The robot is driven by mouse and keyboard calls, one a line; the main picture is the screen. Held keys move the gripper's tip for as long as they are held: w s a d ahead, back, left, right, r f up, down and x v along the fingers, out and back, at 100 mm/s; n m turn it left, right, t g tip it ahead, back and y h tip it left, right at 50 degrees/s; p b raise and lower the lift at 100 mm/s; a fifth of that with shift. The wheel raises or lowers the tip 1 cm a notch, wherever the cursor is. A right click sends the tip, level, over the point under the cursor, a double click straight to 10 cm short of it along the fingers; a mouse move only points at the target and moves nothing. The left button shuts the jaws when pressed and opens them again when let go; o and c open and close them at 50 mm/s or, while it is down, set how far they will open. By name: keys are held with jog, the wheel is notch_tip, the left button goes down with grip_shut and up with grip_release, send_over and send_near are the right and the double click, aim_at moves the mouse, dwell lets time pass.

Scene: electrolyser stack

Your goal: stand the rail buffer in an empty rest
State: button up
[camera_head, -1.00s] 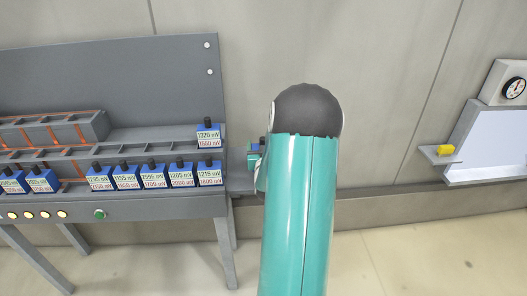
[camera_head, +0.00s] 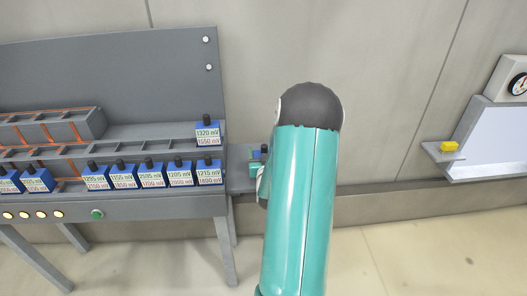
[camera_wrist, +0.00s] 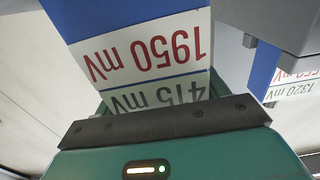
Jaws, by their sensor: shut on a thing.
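My gripper (camera_wrist: 165,122) is shut on a blue block (camera_wrist: 62,18) with a white label reading 1950 mV in red and 475 mV in grey, upside down in the wrist view. In the head view my gripper (camera_head: 255,170) is mostly hidden behind my teal arm, with a bit of the blue block (camera_head: 257,153) showing just right of the bench. Similar labelled blue blocks (camera_head: 180,173) stand in a front row on the bench. Another blue block (camera_head: 207,133) stands behind at the right end. Beside it, a rail of open rests (camera_head: 130,148) runs left, looking empty.
The grey bench (camera_head: 150,205) has a tall back panel (camera_head: 120,85) and a low grey box with orange strips (camera_head: 75,127). A small grey shelf (camera_head: 238,168) joins its right end.

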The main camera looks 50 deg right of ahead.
jog(key=o, duration=1.2)
jog(key=shift+r, duration=0.15)
jog(key=v, duration=1.2)
jog(key=w+a+r+n+y, duration=0.35)
jog(key=w+a+r, duration=0.2)
jog(key=a, duration=0.35)
jog(key=w+a+r+n+y, duration=0.2)
jog(key=w+a+r+y, duration=0.3)
jog(key=a, duration=0.4)
jog(key=s+a+r+n+g+y, duration=0.1)
jog(key=s+a+r, duration=0.1)
jog(key=a, duration=0.3)
jog(key=s+a+r+n+g+y, duration=0.1)
jog(key=s+a+g, duration=0.1)
jog(key=a, duration=0.4)
jog(key=s+a+r+n+g+y, duration=0.1)
jog(key=s+a+r+y, duration=0.1)
jog(key=s+a, duration=0.2)
jog(key=shift+s+a+r, duration=0.1)
jog(key=shift+a+r, duration=0.1)
jog(key=shift+a, duration=0.3)
jog(key=shift+s+a+r, duration=0.1)
jog(key=shift+a+r, duration=0.05)
jog(key=shift+a, duration=0.35)
jog(key=shift+o, duration=0.6)
jog(key=s+a+r+n+g+y, duration=0.1)
jog(key=s+a+g, duration=0.1)
jog(key=s, duration=0.4)
jog(key=shift+a+r, duration=0.15)
jog(key=shift+a, duration=0.65)
